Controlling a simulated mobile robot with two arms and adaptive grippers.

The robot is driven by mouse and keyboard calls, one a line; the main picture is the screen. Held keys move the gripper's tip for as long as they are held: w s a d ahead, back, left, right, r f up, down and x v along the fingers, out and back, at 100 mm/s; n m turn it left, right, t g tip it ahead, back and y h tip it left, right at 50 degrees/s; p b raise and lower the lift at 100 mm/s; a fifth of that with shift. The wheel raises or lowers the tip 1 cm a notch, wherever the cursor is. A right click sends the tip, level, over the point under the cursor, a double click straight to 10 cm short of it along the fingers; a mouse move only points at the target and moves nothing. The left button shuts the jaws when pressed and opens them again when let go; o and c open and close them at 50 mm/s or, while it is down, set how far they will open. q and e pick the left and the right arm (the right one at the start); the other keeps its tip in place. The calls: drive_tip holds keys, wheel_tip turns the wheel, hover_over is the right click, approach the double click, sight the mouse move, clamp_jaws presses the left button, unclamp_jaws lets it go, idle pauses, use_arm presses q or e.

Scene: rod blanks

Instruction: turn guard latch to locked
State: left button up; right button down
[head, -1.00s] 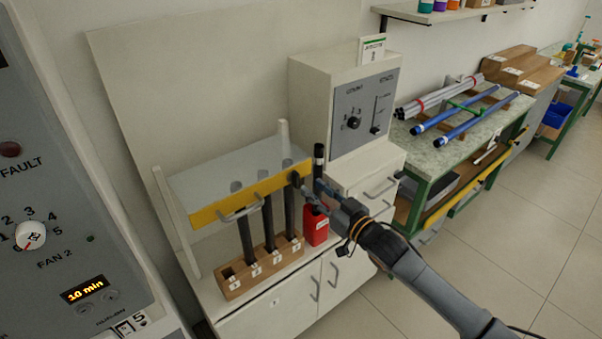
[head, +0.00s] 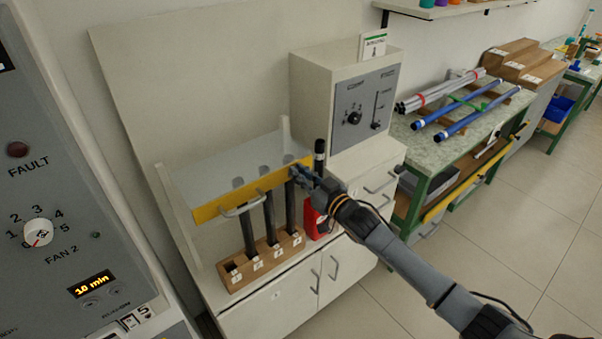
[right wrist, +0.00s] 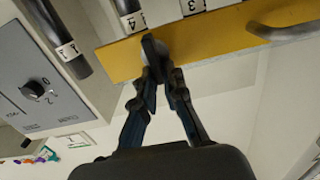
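The clear guard with a yellow front bar (head: 245,196) and a grey handle (head: 243,207) stands across the rod rack. The guard latch is a small dark lever (right wrist: 153,50) at the bar's end in the right wrist view. In the head view my gripper largely covers it at the bar's right end. My right gripper (head: 298,172) is at the latch; in the right wrist view its fingertips (right wrist: 163,76) close in on both sides of the lever's lower end. I cannot read any lock marking. My left gripper is not in view.
Dark rods stand in a numbered wooden block (head: 262,262) behind the bar. A red container (head: 313,220) with a dark rod stands just right. A grey control panel (head: 362,108) is behind. A bench with blue tubes (head: 455,105) is at right; open floor lies in front.

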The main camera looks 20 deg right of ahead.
drive_tip(key=shift+n, duration=0.3)
drive_tip(key=n, duration=0.2)
drive_tip(key=a+n+b, duration=0.1)
drive_tip(key=n, duration=0.5)
drive_tip(key=shift+s+a+f, duration=0.15)
drive_tip(key=shift+s+f, duration=0.1)
drive_tip(key=shift+f, duration=0.15)
drive_tip(key=n+b, duration=0.1)
drive_tip(key=n, duration=0.4)
drive_tip(key=shift+a+f+n+b, duration=0.2)
drive_tip(key=shift+f+n+b, duration=0.1)
drive_tip(key=shift+f+b, duration=0.1)
drive_tip(key=shift+s+f+n+b, duration=0.1)
drive_tip(key=shift+f+n+b, duration=0.1)
drive_tip(key=shift+n, duration=0.7)
drive_tip(key=shift+f+n+b, duration=0.1)
drive_tip(key=shift+n+b, duration=0.05)
drive_tip(key=shift+n, duration=0.75)
drive_tip(key=c, duration=1.4)
unclamp_jaws()
